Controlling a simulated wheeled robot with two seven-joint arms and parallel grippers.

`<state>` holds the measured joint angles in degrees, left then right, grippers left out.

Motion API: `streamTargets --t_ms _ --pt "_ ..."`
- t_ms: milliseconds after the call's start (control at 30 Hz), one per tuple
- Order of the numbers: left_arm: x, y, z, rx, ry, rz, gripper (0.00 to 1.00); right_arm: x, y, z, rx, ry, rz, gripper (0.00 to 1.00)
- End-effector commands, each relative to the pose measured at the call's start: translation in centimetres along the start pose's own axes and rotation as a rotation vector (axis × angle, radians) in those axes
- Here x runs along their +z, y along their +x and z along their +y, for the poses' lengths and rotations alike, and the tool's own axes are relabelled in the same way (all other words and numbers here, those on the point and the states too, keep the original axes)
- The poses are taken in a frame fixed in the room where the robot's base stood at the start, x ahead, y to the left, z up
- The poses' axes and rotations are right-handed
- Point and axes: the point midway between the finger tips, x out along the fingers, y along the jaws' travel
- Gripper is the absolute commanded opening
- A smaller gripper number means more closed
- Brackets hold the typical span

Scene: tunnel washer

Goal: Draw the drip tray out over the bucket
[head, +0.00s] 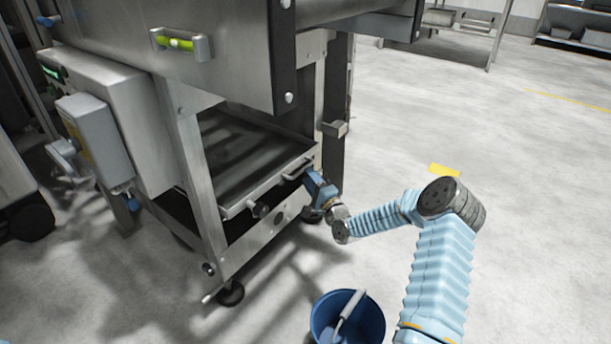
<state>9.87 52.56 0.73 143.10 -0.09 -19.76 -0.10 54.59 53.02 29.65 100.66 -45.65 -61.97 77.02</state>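The drip tray (270,181) is a shallow steel tray low in the washer's frame, its dark inside showing. Its front has a bar handle at the right end and a dark round knob. My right gripper (309,176) is at the right end of the tray's front, at the handle. Its fingers are too small and partly hidden, so I cannot tell whether they are closed on the handle. The blue bucket (374,326) stands on the floor in front of the washer, below and apart from the tray, with a light-coloured handled thing in it. My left gripper is out of view.
The steel washer body (240,55) hangs above the tray, with legs (203,185) on both sides. A grey box (98,135) is mounted on the left.

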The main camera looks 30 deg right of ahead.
Motion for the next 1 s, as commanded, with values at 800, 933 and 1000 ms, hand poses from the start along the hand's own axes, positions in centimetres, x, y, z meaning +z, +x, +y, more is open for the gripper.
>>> streamTargets --t_ms 800,933,1000 --pt "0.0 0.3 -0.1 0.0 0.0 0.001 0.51 0.0 3.0 0.0 0.001 0.0 0.0 0.0" --pt "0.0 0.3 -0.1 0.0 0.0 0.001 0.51 0.0 3.0 0.0 0.001 0.0 0.0 0.0" --pt "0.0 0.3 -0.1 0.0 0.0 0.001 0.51 0.0 3.0 0.0 0.001 0.0 0.0 0.0"
